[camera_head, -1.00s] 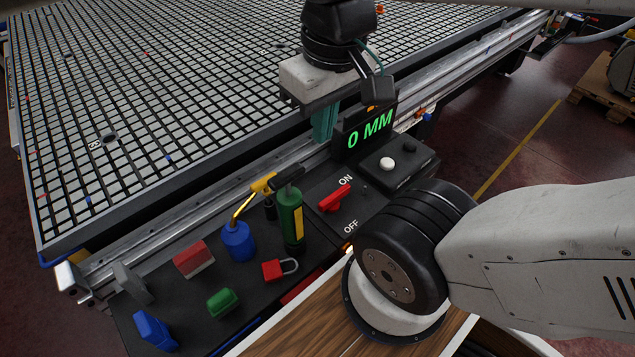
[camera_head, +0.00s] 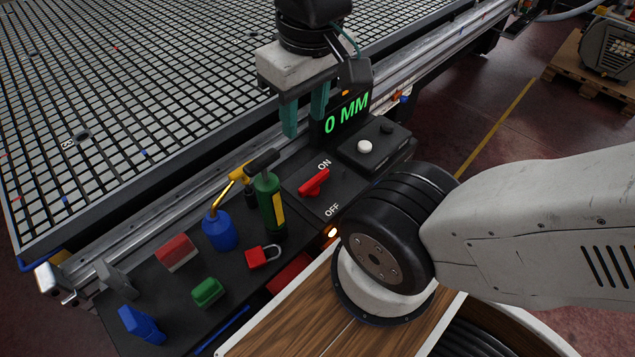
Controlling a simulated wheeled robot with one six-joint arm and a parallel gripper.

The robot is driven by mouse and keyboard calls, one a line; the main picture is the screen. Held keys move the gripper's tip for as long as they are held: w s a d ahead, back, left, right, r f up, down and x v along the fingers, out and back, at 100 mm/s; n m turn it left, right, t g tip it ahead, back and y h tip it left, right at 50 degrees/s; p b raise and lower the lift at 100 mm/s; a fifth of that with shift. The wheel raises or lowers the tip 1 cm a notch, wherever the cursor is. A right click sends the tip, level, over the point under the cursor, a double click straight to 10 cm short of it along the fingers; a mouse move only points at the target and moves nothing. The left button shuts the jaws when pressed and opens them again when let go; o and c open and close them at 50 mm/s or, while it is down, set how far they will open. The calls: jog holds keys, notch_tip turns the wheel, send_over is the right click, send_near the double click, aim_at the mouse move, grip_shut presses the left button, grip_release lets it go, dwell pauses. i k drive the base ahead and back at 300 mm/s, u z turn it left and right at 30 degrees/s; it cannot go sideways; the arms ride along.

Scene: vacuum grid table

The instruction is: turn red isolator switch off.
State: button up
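The red isolator switch (camera_head: 314,183) sits on a black panel between the white words ON, above it, and OFF, below it. Its handle lies tilted, with the upper right end towards ON. My gripper (camera_head: 304,120) hangs above and behind the switch, in front of the grid table. Its two teal fingers point down with a gap between them, and nothing shows in the gap. The fingers are apart from the switch.
The 0 MM display (camera_head: 346,112) stands close to the right finger. A control box (camera_head: 374,146) with a white button is right of the switch. The grid table (camera_head: 110,95) lies behind.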

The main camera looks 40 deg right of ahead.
aim_at(311, 189)
jog(key=k, duration=0.95)
jog(key=u, duration=0.4)
jog(key=i, duration=0.65)
jog(key=z, duration=1.5)
